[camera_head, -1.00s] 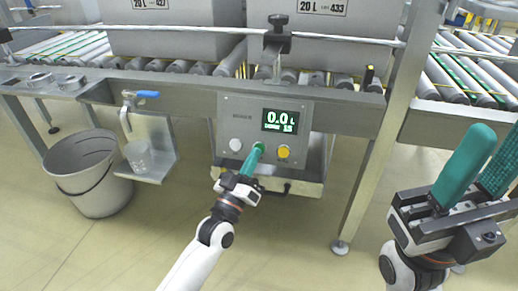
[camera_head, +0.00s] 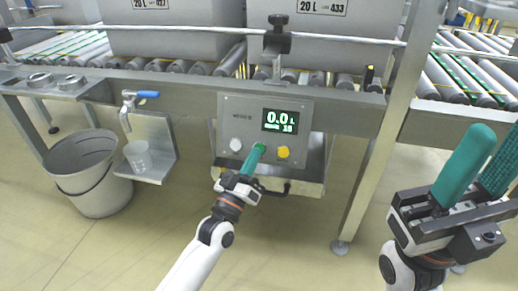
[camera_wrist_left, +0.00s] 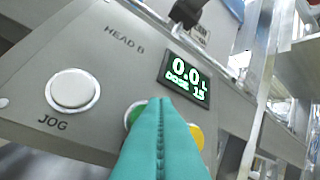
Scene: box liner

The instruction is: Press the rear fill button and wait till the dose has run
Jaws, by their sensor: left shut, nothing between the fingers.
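The control panel (camera_head: 236,122), marked HEAD B in the left wrist view (camera_wrist_left: 60,55), has a white JOG button (camera_wrist_left: 73,90), a green button (camera_wrist_left: 132,114) and a yellow button (camera_head: 283,152). Its display (camera_head: 279,121) reads 0.0 L, DOSE 15. My left gripper (camera_head: 257,150) is shut and empty, its teal fingertips in front of the green button. They hide most of it, so I cannot tell whether they touch or press it. My right gripper (camera_head: 480,160) is at the right, its two fingers apart and nothing between them.
Grey boxes (camera_head: 175,39) marked 20 L stand on the roller conveyor (camera_head: 70,46) above the panel. A tap (camera_head: 128,108) with a blue lever, a clear cup (camera_head: 138,157) and a grey bucket (camera_head: 90,200) are at the left. A metal post (camera_head: 365,165) stands right of the panel.

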